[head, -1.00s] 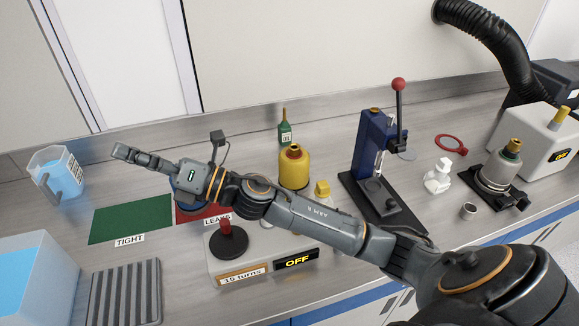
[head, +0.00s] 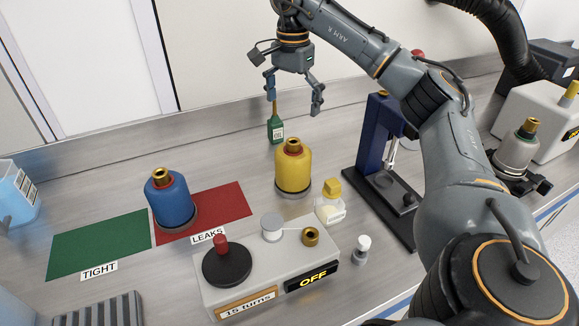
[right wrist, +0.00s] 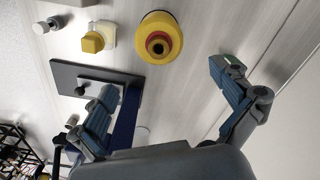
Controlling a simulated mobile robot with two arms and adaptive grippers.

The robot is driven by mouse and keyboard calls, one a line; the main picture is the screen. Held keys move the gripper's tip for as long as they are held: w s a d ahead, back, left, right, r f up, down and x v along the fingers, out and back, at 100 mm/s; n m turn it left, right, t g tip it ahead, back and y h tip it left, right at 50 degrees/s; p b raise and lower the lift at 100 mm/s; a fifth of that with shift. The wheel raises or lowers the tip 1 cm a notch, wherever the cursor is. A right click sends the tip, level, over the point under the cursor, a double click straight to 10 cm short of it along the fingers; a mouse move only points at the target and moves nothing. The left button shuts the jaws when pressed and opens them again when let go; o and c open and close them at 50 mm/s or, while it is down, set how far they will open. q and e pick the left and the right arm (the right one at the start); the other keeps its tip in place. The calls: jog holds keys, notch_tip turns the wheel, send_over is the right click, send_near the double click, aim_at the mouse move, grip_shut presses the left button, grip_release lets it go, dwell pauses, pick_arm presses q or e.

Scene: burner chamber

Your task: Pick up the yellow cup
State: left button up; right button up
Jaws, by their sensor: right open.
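The yellow cup (head: 293,172) stands upright on the bench as a rounded yellow cylinder with a red-rimmed brass top. It also shows from above in the right wrist view (right wrist: 150,25), near the top centre. My right gripper (head: 294,104) is open and empty, pointing down above and apart from the cup. Its spread fingers also show in the right wrist view (right wrist: 165,84), with the cup beyond the gap between them. My left gripper is not in view.
A blue cylinder (head: 170,200) stands on the red LEAKS mat (head: 228,203), left of the yellow cup. A blue press (head: 373,135) stands right. The green TIGHT mat (head: 98,240) is empty.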

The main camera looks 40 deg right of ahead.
aim_at(293, 148)
notch_tip(293, 148, down, 7)
jog(key=shift+f+p, duration=0.15)
jog(key=shift+p, duration=0.15)
jog(key=f+p, duration=0.1)
jog(key=f, duration=0.3)
jog(key=shift+s+d+f+p, duration=0.1)
jog(key=shift+s+f+p, duration=0.1)
jog(key=shift+f+p, duration=0.15)
jog(key=shift+f, duration=0.5)
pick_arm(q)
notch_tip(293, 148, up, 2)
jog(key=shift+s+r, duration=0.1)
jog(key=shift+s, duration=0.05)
pick_arm(e)
jog(key=shift+w+r, duration=0.1)
jog(key=c, duration=0.9)
